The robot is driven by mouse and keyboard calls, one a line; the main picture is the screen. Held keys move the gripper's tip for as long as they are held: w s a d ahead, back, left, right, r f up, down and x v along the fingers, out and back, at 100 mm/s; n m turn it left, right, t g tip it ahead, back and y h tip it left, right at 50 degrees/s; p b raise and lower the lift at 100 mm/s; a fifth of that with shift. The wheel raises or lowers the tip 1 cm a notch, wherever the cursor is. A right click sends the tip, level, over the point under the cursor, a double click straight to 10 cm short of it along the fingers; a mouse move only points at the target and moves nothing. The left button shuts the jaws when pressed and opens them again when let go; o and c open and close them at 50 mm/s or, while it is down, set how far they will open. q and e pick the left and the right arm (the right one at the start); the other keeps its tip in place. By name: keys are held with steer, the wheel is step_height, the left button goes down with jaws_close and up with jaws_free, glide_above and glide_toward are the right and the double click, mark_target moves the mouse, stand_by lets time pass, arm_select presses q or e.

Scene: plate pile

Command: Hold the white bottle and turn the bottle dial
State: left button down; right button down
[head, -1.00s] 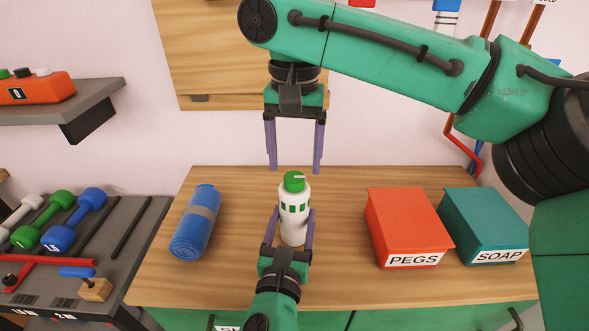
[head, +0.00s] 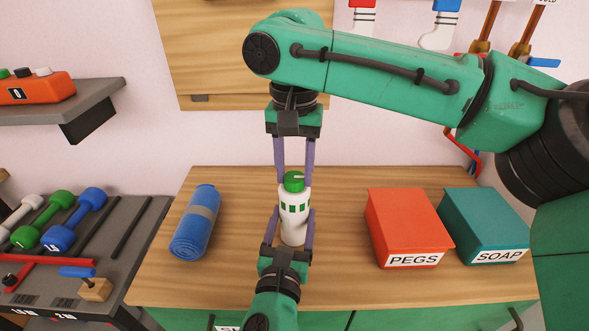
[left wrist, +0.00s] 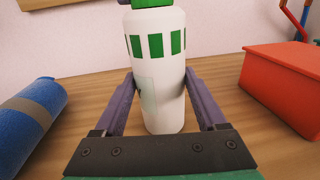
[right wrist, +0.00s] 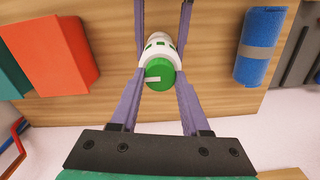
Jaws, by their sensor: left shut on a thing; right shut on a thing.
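The white bottle (head: 294,213) stands upright on the wooden counter, with a band of green squares and a green dial (head: 294,181) on top. The dial carries a white mark, seen from above in the right wrist view (right wrist: 159,71). My left gripper (head: 292,214) is shut on the bottle's body from the front; the left wrist view shows a finger on each side of the bottle (left wrist: 158,90). My right gripper (head: 294,182) points down from above and is shut on the dial, its fingers on either side of it.
A rolled blue mat (head: 196,222) lies left of the bottle. A red PEGS box (head: 405,222) and a teal SOAP box (head: 482,220) stand to the right. Dumbbells (head: 75,219) sit on a rack at far left. The counter around the bottle is clear.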

steer(key=m, duration=0.4)
steer(key=shift+m, duration=0.4)
steer(key=m, duration=0.4)
steer(key=shift+m, duration=0.3)
steer(key=m, duration=0.6)
steer(key=shift+a+r+m, duration=0.1)
steer(key=shift+a+m, duration=0.05)
steer(key=shift+m, duration=0.55)
steer(key=shift+s, duration=0.1)
arm_select(q)
steer(key=shift+d, duration=0.1)
arm_select(e)
steer(key=shift+m, duration=0.5)
steer(key=shift+c, duration=1.8)
jaws_free()
